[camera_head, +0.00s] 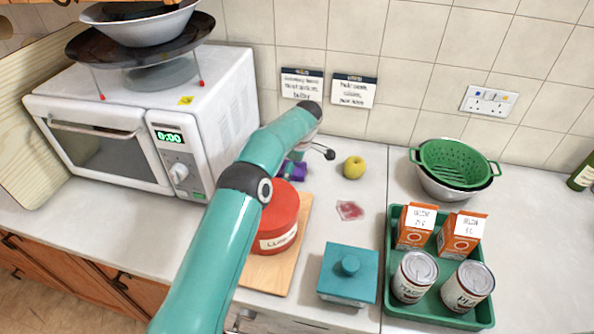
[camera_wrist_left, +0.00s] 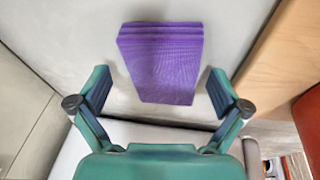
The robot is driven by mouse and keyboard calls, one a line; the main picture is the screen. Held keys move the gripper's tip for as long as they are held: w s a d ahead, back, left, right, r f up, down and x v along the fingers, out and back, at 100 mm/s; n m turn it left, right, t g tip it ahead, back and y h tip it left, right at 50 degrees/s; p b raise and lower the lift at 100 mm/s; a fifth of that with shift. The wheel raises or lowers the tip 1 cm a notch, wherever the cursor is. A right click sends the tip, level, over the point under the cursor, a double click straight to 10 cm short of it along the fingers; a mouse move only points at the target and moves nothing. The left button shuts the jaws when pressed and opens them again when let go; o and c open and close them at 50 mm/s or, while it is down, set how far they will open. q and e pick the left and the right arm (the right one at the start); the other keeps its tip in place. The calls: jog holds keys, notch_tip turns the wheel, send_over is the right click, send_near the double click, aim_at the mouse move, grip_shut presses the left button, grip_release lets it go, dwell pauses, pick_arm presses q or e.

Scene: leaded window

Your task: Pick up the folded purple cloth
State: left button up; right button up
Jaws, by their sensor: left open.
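The folded purple cloth (camera_wrist_left: 162,62) lies flat on the pale worktop, its layered folded edge at the top in the left wrist view. In the head view only a part of the cloth (camera_head: 298,172) shows; my left arm and gripper hide the rest. My left gripper (camera_wrist_left: 159,74) is open and empty. Its two fingers stand apart on either side of the cloth, with a gap on each side in the picture. In the head view my left gripper (camera_head: 308,160) is over the cloth behind the red tin. The height above the worktop is hard to tell. My right gripper is not in view.
A red tin (camera_head: 282,212) stands on a wooden board (camera_head: 290,262) close to the cloth. The microwave (camera_head: 222,105) is left, a yellow fruit (camera_head: 354,167) right. A red stain (camera_head: 349,210), teal lidded box (camera_head: 348,290) and green tray (camera_head: 434,308) with cartons and cans lie nearer.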

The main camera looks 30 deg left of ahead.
pick_arm(q)
jog(key=c, duration=1.1)
jog(key=shift+o, duration=0.2)
jog(key=shift+r, duration=0.1)
